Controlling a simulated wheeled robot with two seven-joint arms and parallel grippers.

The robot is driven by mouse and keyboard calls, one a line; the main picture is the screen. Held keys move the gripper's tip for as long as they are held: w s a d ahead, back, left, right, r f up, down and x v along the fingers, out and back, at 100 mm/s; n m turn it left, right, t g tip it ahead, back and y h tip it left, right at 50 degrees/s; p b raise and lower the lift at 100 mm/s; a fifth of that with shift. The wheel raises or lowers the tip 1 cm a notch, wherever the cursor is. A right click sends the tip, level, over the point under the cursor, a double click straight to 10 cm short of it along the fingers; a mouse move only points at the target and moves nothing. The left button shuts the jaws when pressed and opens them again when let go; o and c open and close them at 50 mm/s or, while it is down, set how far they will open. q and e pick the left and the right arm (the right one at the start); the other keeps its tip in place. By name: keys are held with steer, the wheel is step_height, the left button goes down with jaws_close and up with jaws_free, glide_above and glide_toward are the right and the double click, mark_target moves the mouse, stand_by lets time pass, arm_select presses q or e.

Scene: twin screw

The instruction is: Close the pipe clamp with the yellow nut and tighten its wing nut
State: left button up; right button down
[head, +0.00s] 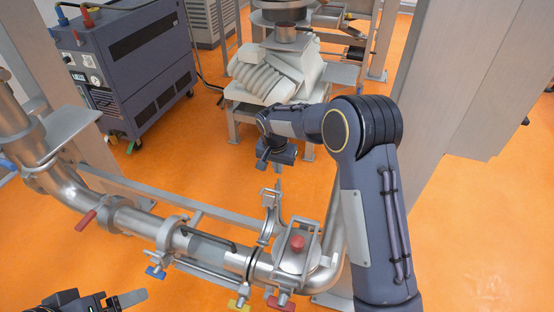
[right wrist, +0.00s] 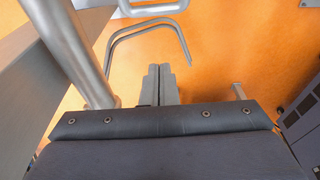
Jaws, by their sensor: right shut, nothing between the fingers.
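The pipe clamp (head: 251,266) sits around the steel pipe near its right end. Its curved upper half (head: 268,217) stands raised, so the clamp is open. The yellow wing nut (head: 238,303) hangs low at the clamp's front side, away from the raised half. My right gripper (head: 279,176) is above and behind the raised half, pointing down, apart from it. In the right wrist view its two fingers (right wrist: 159,84) are together with nothing between them. My left gripper (head: 115,301) is partly in view at the bottom left, cut off by the frame; its opening is unclear.
A blue wing nut (head: 155,271) is on a clamp to the left, and a red wing nut (head: 281,302) is to the right, near a red knob (head: 297,242). A red-handled lever (head: 86,220) is farther left. A dark wheeled cabinet (head: 130,60) stands behind on open orange floor.

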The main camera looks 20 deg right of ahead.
steer(key=s+f, duration=0.1)
steer(key=a+f+p, duration=0.1)
steer(key=s+f+p, duration=0.1)
steer(key=shift+s+a+f, duration=0.3)
steer(key=shift+f, duration=0.1)
